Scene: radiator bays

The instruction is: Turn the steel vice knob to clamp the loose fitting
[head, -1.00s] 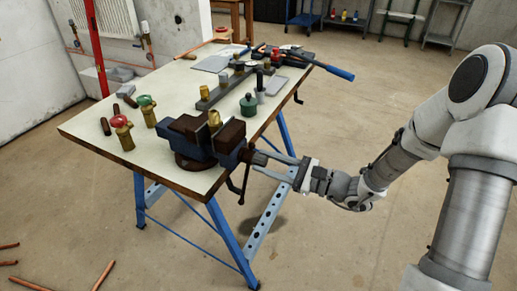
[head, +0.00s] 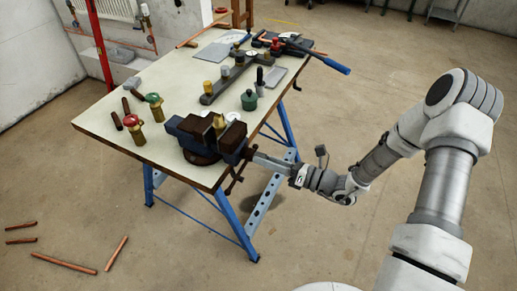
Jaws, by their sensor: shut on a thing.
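The blue vice (head: 185,128) with brown jaws stands at the near right corner of the workbench. A brass fitting (head: 219,121) sits upright between the jaws; I cannot tell whether they touch it on both sides. The steel vice knob (head: 249,152) is at the vice's right end, partly hidden by my fingers. My gripper (head: 256,156) reaches in from the right, level with the knob, and is shut on it. Its fingers show edge-on, one largely hiding the other. A dark handle bar (head: 235,178) hangs tilted below the knob.
The workbench (head: 180,92) holds red- and green-handled valves (head: 135,128), a grey rail (head: 228,82) with fittings, a green pot (head: 249,99) and tools at the back. Copper pipes (head: 64,263) lie on the floor. The floor right of the bench is clear.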

